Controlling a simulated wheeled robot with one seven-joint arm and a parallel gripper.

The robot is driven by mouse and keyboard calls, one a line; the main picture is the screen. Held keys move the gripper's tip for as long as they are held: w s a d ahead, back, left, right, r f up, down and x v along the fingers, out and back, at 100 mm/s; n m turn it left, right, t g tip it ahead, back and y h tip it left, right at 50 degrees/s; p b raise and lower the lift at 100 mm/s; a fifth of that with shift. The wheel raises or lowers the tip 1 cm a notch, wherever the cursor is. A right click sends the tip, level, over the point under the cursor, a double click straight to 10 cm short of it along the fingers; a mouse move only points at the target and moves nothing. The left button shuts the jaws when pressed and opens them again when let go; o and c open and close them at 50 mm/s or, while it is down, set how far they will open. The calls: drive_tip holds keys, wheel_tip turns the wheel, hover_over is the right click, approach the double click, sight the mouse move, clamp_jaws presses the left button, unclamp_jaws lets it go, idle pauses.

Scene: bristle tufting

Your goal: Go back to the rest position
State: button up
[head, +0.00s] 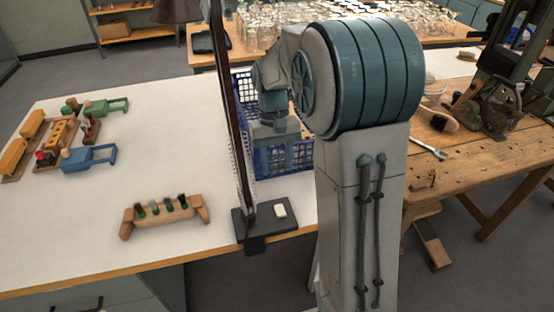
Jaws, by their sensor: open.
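My arm's big grey and teal joint stands in the middle right of the head view. A narrower teal part of the arm reaches down over the blue basket (297,157) on the white table (60,215). My gripper's fingers do not show; the arm and the lamp post hide that area. A wooden holder (160,216) with a row of dark and green tufts stands near the table's front edge.
A dark lamp post (232,110) rises from a black base (257,238) at the table edge, with a small white block (280,210) on it. A wooden workbench (470,170) at right holds a machine (495,95), a brush (437,119) and a wrench (428,147). Glassware (350,20) fills a back table.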

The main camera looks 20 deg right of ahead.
drive_tip(key=s+r+t, duration=0.2)
drive_tip(key=s+t, duration=0.1)
drive_tip(key=s, duration=0.5)
drive_tip(key=s+r+t+p, duration=0.1)
drive_tip(key=s+r+t, duration=0.1)
drive_tip(key=s, duration=0.7)
drive_tip(key=shift+a+r+t, duration=0.2)
drive_tip(key=shift+t, duration=0.2)
